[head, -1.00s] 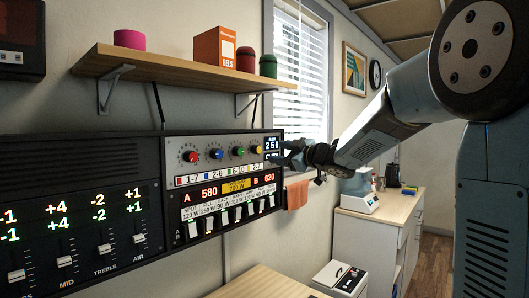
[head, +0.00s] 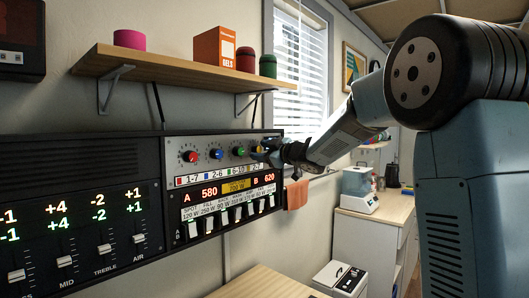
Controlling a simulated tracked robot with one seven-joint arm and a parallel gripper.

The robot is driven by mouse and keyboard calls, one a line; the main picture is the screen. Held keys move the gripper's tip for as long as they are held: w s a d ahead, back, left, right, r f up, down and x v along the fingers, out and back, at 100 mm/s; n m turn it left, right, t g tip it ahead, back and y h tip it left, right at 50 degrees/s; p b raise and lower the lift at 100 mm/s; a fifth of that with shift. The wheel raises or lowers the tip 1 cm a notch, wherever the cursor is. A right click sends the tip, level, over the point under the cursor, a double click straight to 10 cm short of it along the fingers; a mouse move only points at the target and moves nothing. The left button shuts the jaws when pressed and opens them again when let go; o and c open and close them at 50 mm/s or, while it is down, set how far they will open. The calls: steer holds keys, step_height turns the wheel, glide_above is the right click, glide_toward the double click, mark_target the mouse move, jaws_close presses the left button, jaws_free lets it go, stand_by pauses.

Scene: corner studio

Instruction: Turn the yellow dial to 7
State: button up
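A panel (head: 172,150) on the wall carries a row of dials: red (head: 190,156), blue (head: 216,154), green (head: 239,151) and, at the right end, the yellow dial (head: 258,149). Only a small part of the yellow dial shows, as my gripper (head: 263,154) is in front of it. My gripper reaches in from the right with its tips at the dial. I cannot tell whether they touch or grip it, nor where its pointer stands. The small display right of the dials is hidden behind my gripper.
A shelf (head: 180,68) with tins and an orange box (head: 214,48) hangs above. An orange cloth (head: 297,194) hangs below my gripper.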

steer(key=c, duration=0.9)
steer(key=shift+f+n, duration=0.15)
steer(key=shift+n, duration=2.35)
steer(key=shift+c, duration=0.2)
steer(key=o, duration=1)
steer(key=shift+o, duration=0.2)
steer(key=shift+s+d, duration=0.4)
steer(key=shift+d, duration=0.05)
steer(key=v, duration=1.2)
steer(key=shift+s+d+f, duration=0.15)
steer(key=shift+s+f, duration=0.05)
steer(key=shift+s, duration=0.05)
steer(key=shift+d, duration=0.1)
